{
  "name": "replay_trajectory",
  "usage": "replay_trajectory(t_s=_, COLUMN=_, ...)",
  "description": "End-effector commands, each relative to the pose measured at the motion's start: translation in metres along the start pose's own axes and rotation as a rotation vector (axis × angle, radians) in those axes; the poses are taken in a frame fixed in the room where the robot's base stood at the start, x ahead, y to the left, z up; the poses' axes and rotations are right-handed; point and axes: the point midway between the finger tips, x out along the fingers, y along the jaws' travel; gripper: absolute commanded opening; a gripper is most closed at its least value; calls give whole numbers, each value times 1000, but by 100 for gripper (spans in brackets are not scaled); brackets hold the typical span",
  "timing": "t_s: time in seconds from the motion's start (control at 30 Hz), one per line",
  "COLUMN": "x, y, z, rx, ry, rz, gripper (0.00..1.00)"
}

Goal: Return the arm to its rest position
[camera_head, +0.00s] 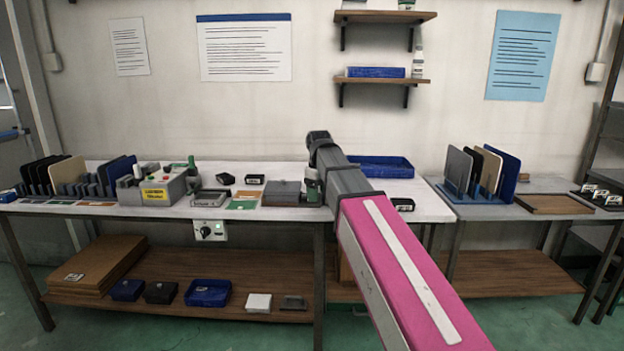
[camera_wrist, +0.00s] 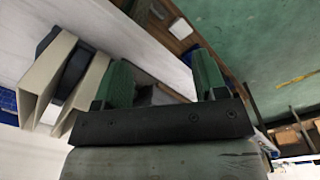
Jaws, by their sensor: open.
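My arm, pink with a white stripe and a grey outer end, reaches from the lower right of the head view to the middle of the bench. My gripper shows in the wrist view (camera_wrist: 160,85) with its two green fingers set well apart. Nothing is seen held between them. In the head view the gripper is mostly hidden by the arm's end, so its exact height over the bench cannot be told.
The long bench (camera_head: 436,207) carries a grey machine with a yellow label (camera_head: 155,196), a dark grey block (camera_head: 281,193) left of my arm and a blue tray (camera_head: 385,168) behind it. A panel rack (camera_head: 462,190) stands on the right table. Wall shelves (camera_head: 383,80) hang above.

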Motion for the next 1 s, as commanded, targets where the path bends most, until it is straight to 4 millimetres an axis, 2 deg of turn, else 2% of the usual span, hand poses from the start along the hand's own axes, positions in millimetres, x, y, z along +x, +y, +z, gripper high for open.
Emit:
replay_trajectory(t_s=0.17, x=42, y=3, z=22, rx=85, ry=-4, rz=-4, gripper=65)
replay_trajectory(t_s=0.27, x=74, y=4, z=38, rx=154, ry=-5, rz=-6, gripper=65)
replay_trajectory(t_s=0.4, x=124, y=4, z=68, rx=272, ry=-6, rz=-9, gripper=65)
replay_trajectory(t_s=0.57, x=178, y=0, z=103, rx=407, ry=-8, rz=-13, gripper=65)
replay_trajectory(t_s=0.8, x=249, y=-15, z=159, rx=612, ry=-9, rz=-16, gripper=65)
replay_trajectory(t_s=1.0, x=298, y=-33, z=205, rx=777, ry=-11, rz=-19, gripper=65)
